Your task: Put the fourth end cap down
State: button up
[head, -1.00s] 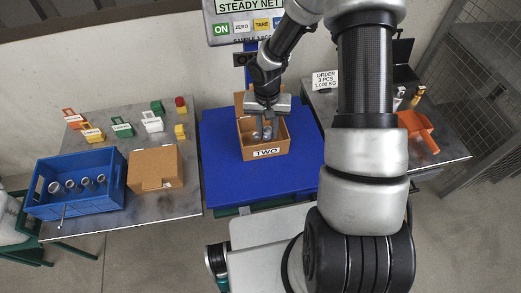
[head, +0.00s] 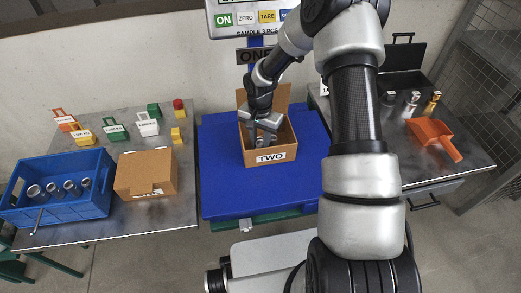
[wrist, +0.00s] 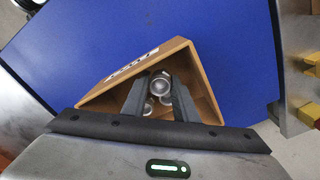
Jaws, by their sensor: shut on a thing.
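The open cardboard box labelled TWO (head: 270,157) stands on the blue scale platform (head: 225,190); its front wall also shows in the wrist view (wrist: 112,84). My gripper (head: 262,143) reaches down into the box. In the wrist view my gripper (wrist: 160,92) is shut on a round metallic end cap (wrist: 160,86), held between the two dark fingertips. Other end caps (wrist: 148,107) lie deeper in the box, partly hidden by the fingers. Whether the held cap touches the box floor or the other caps cannot be told.
A blue crate (head: 60,209) with several metallic cylinders stands at left, beside a closed cardboard box (head: 147,175). Coloured tags and a red-topped beacon (head: 178,107) sit behind. At right are an orange scoop (head: 435,138) and small metal parts. The platform around the box is clear.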

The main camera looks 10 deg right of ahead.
jog(key=shift+f+b, duration=0.4)
jog(key=shift+f, duration=1.25)
jog(key=o, duration=0.9)
jog(key=shift+c, duration=0.2)
jog(key=shift+r, duration=0.1)
